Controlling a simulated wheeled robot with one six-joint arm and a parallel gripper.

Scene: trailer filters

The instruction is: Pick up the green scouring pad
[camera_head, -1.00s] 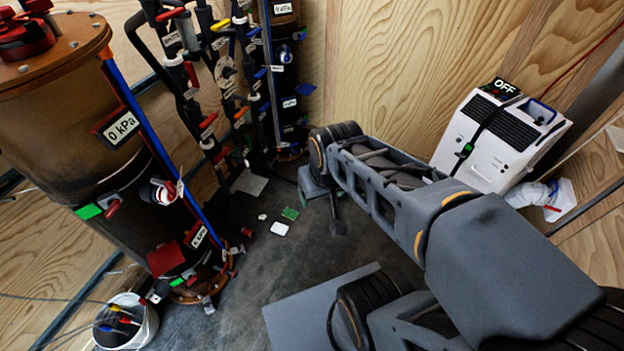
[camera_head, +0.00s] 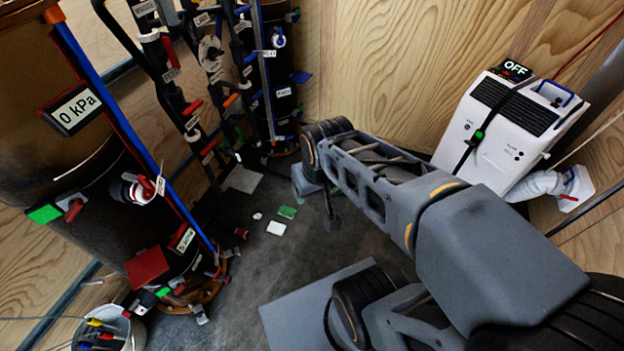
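The green scouring pad (camera_head: 287,212) lies flat on the dark floor, left of my arm. A white flat pad (camera_head: 276,228) lies just below it in the picture, and a smaller white piece (camera_head: 257,216) lies to its left. My arm reaches from the lower right to the middle. A small dark end part, which looks like my gripper (camera_head: 333,220), hangs below the arm's far end, to the right of the green pad and apart from it. Its fingers are too small and dark to tell open from shut. Nothing is seen held in it.
A large brown tank (camera_head: 60,150) with valves and a 0 kPa display stands at left. Pipes with coloured handles stand behind the pads. A white bucket (camera_head: 125,325) is at lower left. A white machine marked OFF (camera_head: 505,135) stands at right. Floor around the pads is mostly clear.

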